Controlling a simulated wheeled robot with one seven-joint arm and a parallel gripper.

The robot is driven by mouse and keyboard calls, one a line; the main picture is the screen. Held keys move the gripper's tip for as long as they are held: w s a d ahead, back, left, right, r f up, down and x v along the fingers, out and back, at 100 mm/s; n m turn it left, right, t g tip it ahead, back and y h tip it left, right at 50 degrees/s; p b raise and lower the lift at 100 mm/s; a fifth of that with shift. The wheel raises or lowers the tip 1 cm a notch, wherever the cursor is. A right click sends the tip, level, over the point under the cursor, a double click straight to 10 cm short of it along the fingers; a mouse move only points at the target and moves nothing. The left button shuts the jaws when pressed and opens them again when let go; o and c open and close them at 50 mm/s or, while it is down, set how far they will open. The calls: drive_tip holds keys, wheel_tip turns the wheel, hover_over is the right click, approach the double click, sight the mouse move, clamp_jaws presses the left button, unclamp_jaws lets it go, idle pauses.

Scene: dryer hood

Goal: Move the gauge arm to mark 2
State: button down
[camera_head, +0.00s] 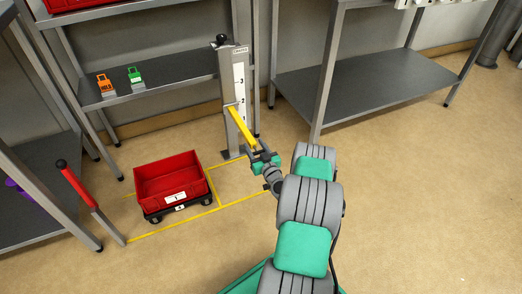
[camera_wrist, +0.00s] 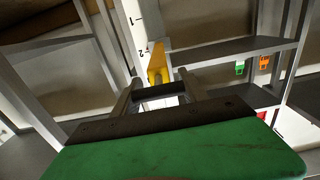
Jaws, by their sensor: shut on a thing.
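The gauge is an upright grey post (camera_head: 232,100) with a white numbered scale (camera_head: 239,78). A yellow gauge arm (camera_head: 240,124) sticks out from the post towards me, its root close to mark 2 in the head view. Exact alignment with the mark is hard to tell. My gripper (camera_head: 260,157) is shut on the arm's near end; its two fingers (camera_wrist: 160,88) flank the arm in the wrist view.
A red crate (camera_head: 172,196) marked 1 sits on a low dolly inside yellow floor lines, left of the post. A red-handled lever (camera_head: 76,184) stands farther left. Orange (camera_head: 105,86) and green (camera_head: 135,77) tags are on the shelf behind. Floor right of my arm is clear.

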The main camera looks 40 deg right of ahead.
drive_tip(key=shift+r, duration=0.6)
drive_tip(key=c, duration=0.6)
unclamp_jaws()
drive_tip(key=p+v, duration=0.2)
drive_tip(key=v, duration=0.6)
